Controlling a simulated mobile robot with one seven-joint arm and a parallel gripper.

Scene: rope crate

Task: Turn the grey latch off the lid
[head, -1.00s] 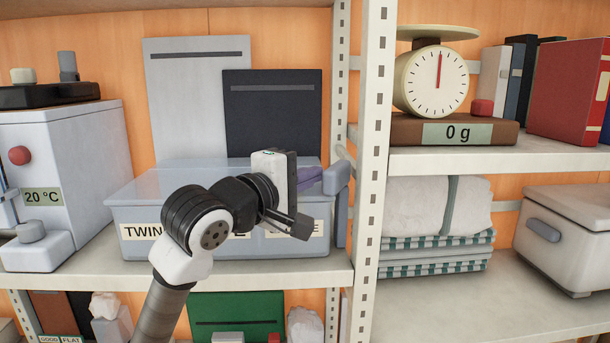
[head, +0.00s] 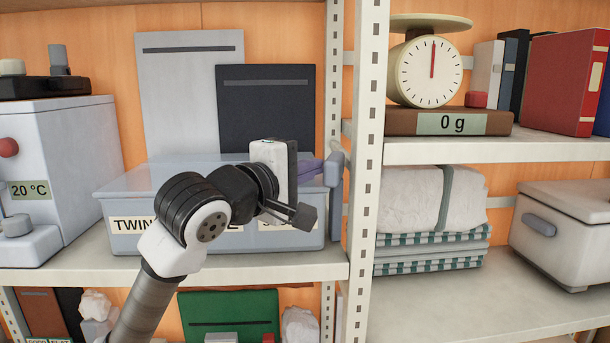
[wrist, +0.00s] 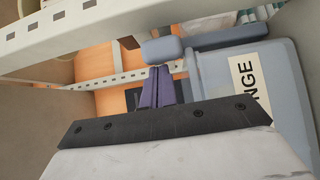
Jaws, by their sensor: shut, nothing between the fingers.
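The clear blue-grey box (head: 125,205) stands on the left shelf, with its lid (head: 125,182) on top. The grey latch (head: 335,170) is at the box's right end, with a rounded block at its upper end. It also shows in the wrist view (wrist: 162,50). My gripper (head: 322,167) reaches over the lid from the left. Its purple fingers (wrist: 155,88) are together and empty, with their tips at the latch block. I cannot tell whether they touch it. My wrist hides part of the box's front and label.
A white shelf post (head: 366,200) stands close to the right of the latch. Two upright panels, grey (head: 190,95) and dark (head: 265,105), stand behind the box. A white appliance (head: 65,150) is at the left. Folded towels (head: 432,240) lie right of the post.

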